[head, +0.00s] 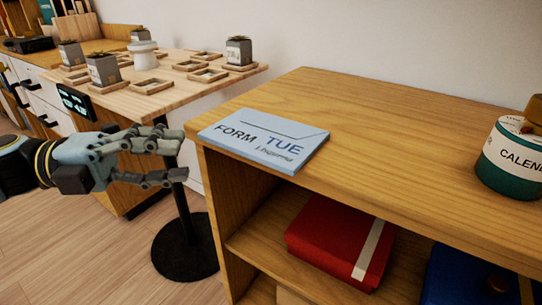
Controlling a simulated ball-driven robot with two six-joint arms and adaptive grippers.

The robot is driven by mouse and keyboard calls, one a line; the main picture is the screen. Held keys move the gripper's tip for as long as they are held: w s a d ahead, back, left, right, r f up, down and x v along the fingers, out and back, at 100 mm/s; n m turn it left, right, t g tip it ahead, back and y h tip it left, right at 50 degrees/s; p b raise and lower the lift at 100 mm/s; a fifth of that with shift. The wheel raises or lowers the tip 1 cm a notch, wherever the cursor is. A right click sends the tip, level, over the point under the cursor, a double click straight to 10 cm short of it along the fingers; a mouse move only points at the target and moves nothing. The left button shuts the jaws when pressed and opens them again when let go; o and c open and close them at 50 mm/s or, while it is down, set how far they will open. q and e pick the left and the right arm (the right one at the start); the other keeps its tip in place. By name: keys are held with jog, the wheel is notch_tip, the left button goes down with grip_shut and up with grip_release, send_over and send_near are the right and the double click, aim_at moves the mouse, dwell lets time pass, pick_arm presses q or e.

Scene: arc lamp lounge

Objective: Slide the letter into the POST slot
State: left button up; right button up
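A light blue envelope (265,139), the only letter-like thing I see, lies flat on the near left corner of the wooden shelf top. It has a flap line and reads "FORM" and "TUE", with smaller script I cannot read surely. My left gripper (184,160) is just left of the shelf's corner, beside the envelope and apart from it. Its fingers are spread and nothing is between them. My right gripper is not in view. I see no slot marked POST.
The wooden shelf unit (395,130) holds a red box (330,238) and a blue box (462,280) below. A green tin labelled "CALEN..." (512,160) stands at its right. A table (118,104) with potted plants and small wooden frames stands behind left, on a black round base (185,250).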

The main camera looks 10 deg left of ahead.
aim_at(248, 157)
pick_arm(q)
jog(key=b+x, duration=0.1)
jog(key=x, duration=0.9)
jog(key=shift+s+b, duration=0.15)
jog(key=shift+b, duration=0.15)
jog(key=shift+c, duration=0.2)
grip_shut()
